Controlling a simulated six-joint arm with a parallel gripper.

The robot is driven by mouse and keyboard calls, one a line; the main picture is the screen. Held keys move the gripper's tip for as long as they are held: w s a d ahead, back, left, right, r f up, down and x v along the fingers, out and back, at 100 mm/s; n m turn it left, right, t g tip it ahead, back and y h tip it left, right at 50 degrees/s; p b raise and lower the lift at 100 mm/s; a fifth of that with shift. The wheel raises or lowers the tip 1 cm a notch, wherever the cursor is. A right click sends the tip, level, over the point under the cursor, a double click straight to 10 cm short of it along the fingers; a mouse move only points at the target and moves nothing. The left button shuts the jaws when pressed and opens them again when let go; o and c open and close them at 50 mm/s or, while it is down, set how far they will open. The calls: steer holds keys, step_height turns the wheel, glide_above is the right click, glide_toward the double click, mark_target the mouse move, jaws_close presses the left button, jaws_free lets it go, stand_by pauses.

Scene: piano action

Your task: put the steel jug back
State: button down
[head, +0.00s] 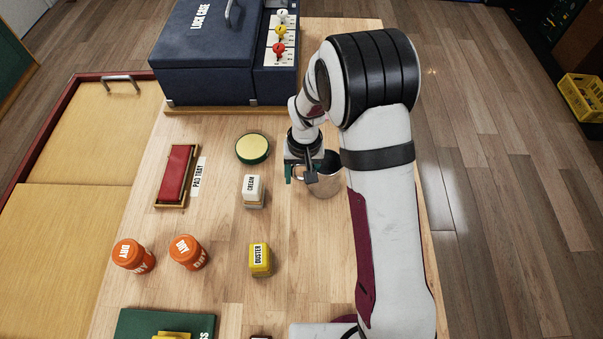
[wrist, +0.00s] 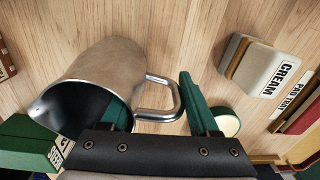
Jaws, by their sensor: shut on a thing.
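The steel jug (head: 326,182) is a silvery metal jug with a spout and a loop handle, just right of the table's middle. It is partly hidden behind my arm in the head view. In the wrist view the jug (wrist: 100,68) shows its dark open mouth towards the camera, its handle pointing right. In the wrist view one green finger shows at the jug's mouth and the other beyond the handle. I cannot tell whether the jug touches the table.
A cream block (head: 253,190), a round yellow-topped green tin (head: 252,148) and a red pad in a tray (head: 178,175) lie left of my gripper. Orange jars (head: 188,252) and a yellow duster block (head: 260,260) stand nearer. A blue lock case (head: 208,60) stands behind.

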steer(key=shift+c, duration=0.6)
jaws_free()
steer(key=shift+f, duration=0.1)
step_height(320, 180, up, 12)
steer(key=s+d+r+m, duration=0.2)
steer(key=s+d+r, duration=0.2)
steer(key=s+r, duration=0.15)
steer(key=s+d+r+m, duration=0.1)
steer(key=s+m, duration=0.1)
steer(key=s, duration=0.8)
steer(key=s+d+r+m+y, duration=0.1)
steer(key=s+d+m, duration=0.1)
steer(key=s, duration=0.8)
steer(key=shift+d, duration=0.2)
steer(key=shift+r, duration=0.1)
